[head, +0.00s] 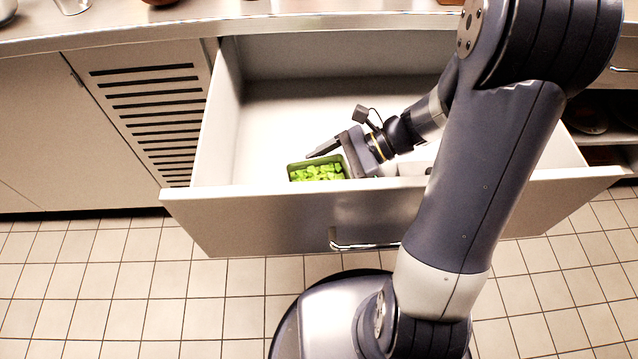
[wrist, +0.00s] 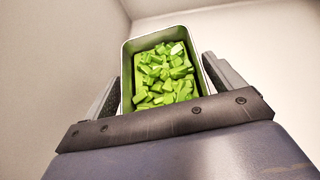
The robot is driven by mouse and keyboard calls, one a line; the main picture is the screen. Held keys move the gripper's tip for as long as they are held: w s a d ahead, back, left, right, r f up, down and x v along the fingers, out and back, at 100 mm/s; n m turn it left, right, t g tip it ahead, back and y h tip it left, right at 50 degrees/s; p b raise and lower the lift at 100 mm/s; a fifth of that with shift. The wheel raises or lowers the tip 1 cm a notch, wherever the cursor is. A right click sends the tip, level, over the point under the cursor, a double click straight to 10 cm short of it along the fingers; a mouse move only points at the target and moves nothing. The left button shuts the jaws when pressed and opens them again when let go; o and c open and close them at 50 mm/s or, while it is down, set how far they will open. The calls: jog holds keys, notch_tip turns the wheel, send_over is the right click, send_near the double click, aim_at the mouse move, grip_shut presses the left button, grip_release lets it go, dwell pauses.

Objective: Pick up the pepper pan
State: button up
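The pepper pan (head: 291,172) is a small rectangular pan full of chopped green pepper, inside the open drawer (head: 300,215), close behind its front panel. In the wrist view, the pan (wrist: 128,62) lies straight ahead between my two fingers, its pale rim facing me. My gripper (head: 325,149) reaches down into the drawer from the right at the pan. In the wrist view, my gripper (wrist: 163,85) has one finger along each long side of the pan. The fingers look very close to the walls; whether they touch is not clear. The pan's underside is hidden.
The drawer's white interior is bare to the left and behind the pan. A pale low object (head: 412,169) shows right of my gripper, partly hidden. The counter (head: 250,22) runs above the drawer at the back. The tiled floor (head: 120,290) is clear at the left.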

jog(key=c, duration=1)
